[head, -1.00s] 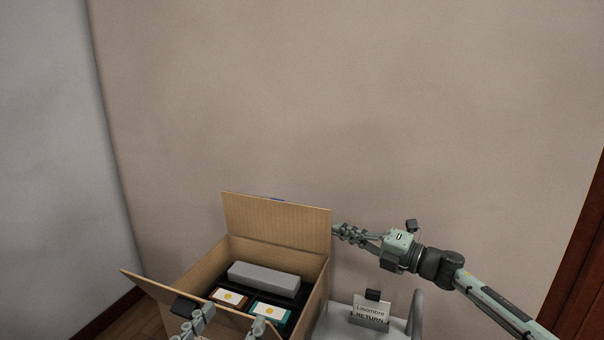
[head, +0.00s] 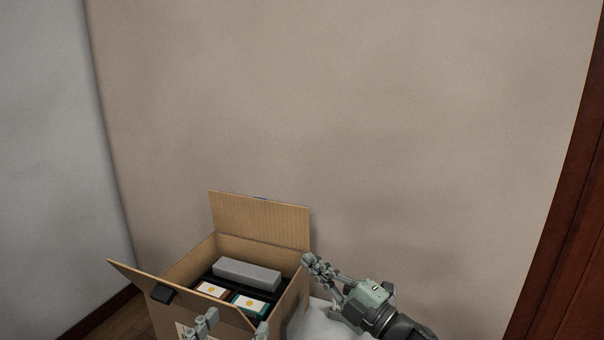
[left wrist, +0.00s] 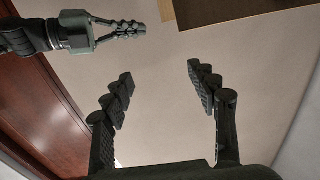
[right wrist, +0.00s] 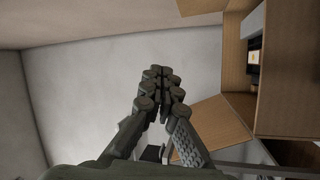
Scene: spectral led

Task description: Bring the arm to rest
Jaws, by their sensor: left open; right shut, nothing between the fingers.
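My left gripper (head: 233,326) is at the bottom edge of the head view, in front of the cardboard box. In the left wrist view its two fingers (left wrist: 160,74) are spread apart with nothing between them. My right gripper (head: 308,260) is beside the box's right rim in the head view. In the right wrist view its fingertips (right wrist: 160,74) are together and empty. It also shows in the left wrist view (left wrist: 128,28), at the upper left. I cannot tell whether the right fingers touch the box.
The open cardboard box (head: 258,216) has raised flaps. It holds a grey block (head: 247,273), an orange-edged packet (head: 212,290) and a teal-edged packet (head: 249,304). A white surface (head: 318,318) lies right of the box. Bare wall stands behind; dark wood is at right.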

